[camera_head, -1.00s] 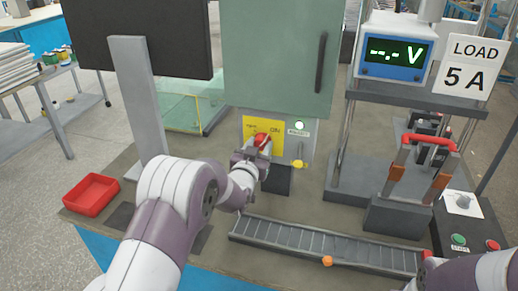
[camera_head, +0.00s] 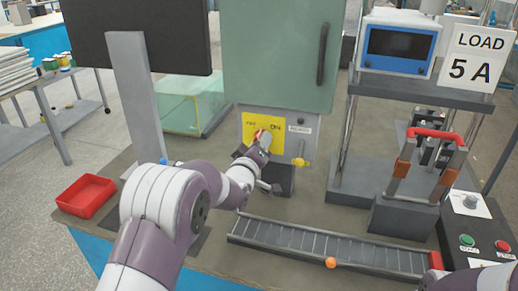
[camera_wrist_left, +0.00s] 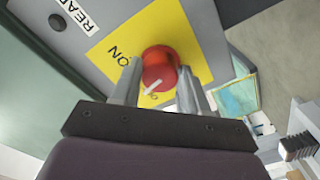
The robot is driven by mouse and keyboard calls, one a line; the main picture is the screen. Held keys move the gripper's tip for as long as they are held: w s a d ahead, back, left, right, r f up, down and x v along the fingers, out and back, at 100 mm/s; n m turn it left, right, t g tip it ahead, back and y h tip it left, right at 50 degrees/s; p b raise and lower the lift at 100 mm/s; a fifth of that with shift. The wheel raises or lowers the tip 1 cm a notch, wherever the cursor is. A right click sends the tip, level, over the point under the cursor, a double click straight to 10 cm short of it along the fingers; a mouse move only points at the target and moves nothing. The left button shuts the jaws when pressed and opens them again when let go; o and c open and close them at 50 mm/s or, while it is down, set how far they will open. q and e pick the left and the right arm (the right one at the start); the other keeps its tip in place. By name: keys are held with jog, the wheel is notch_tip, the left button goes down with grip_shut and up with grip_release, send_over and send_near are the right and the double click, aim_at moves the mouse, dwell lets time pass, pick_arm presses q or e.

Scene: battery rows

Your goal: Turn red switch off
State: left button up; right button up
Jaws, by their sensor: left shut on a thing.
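The red switch is a round rotary knob (camera_wrist_left: 158,66) on a yellow plate (camera_wrist_left: 110,38) below the green cabinet. My left gripper (camera_head: 262,142) is at the knob, its fingers on either side of it and shut on it. In the head view, the yellow plate (camera_head: 249,122) shows an ON label right of the knob; the gripper covers most of the knob. In the wrist view, the knob's white mark points away from ON, towards a partly hidden label. My right gripper is out of view.
The READY lamp (camera_head: 301,119) beside the plate is dark, and the blue meter's screen (camera_head: 398,44) is blank. A yellow-handled part (camera_head: 300,162) sits just right of my gripper. A roller track (camera_head: 320,249) lies in front, with a red tray (camera_head: 86,196) at left.

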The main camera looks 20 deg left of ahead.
pick_arm(q)
jog(key=shift+f+n+b, duration=0.1)
jog(key=shift+n+b, duration=0.7)
jog(key=shift+n, duration=2.4)
jog(key=o, duration=1.1)
jog(key=shift+c, duration=0.2)
jog(key=s, duration=1.2)
jog(key=shift+s+a, duration=0.2)
jog(key=shift+s, duration=0.15)
